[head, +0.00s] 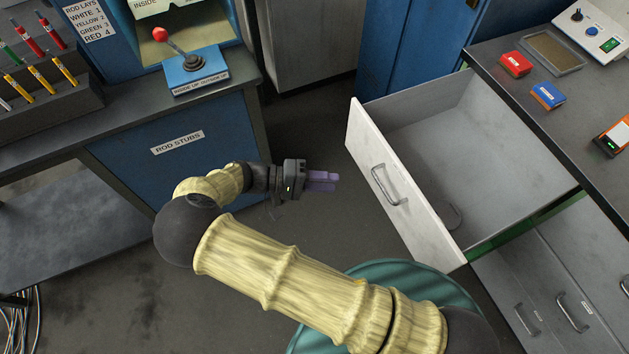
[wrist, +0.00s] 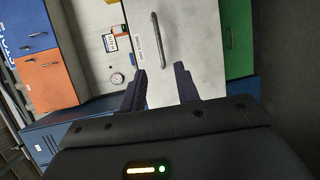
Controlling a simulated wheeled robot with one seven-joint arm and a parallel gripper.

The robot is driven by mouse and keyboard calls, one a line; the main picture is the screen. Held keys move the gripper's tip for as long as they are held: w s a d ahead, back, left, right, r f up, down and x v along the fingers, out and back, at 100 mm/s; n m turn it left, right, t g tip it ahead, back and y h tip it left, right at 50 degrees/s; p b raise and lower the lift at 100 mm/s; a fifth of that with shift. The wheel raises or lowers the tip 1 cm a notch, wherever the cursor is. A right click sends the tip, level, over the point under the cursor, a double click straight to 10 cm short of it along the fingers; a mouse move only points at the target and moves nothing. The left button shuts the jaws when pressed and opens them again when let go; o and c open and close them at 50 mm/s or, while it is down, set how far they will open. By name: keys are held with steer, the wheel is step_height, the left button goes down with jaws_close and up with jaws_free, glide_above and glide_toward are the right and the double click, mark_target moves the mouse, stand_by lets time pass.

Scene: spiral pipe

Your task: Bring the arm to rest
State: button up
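My gripper (head: 322,181) is at the end of my bent arm, in mid-air near the middle of the head view. It points right, toward the front of an open white drawer, and appears apart from it. In the wrist view the two dark fingers (wrist: 160,88) stand apart with nothing between them. Past them is a white panel (wrist: 185,60) with a long handle. My arm reaches in from the lower right of the head view, over the floor.
The drawer (head: 372,185) is pulled out into the aisle, and its visible inside holds a small dark curved shape. A left bench carries a red-knobbed lever (head: 161,35) and rod rack (head: 45,80). A right counter holds red (head: 516,64) and blue (head: 547,95) blocks.

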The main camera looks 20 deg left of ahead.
steer(key=shift+v, duration=1.35)
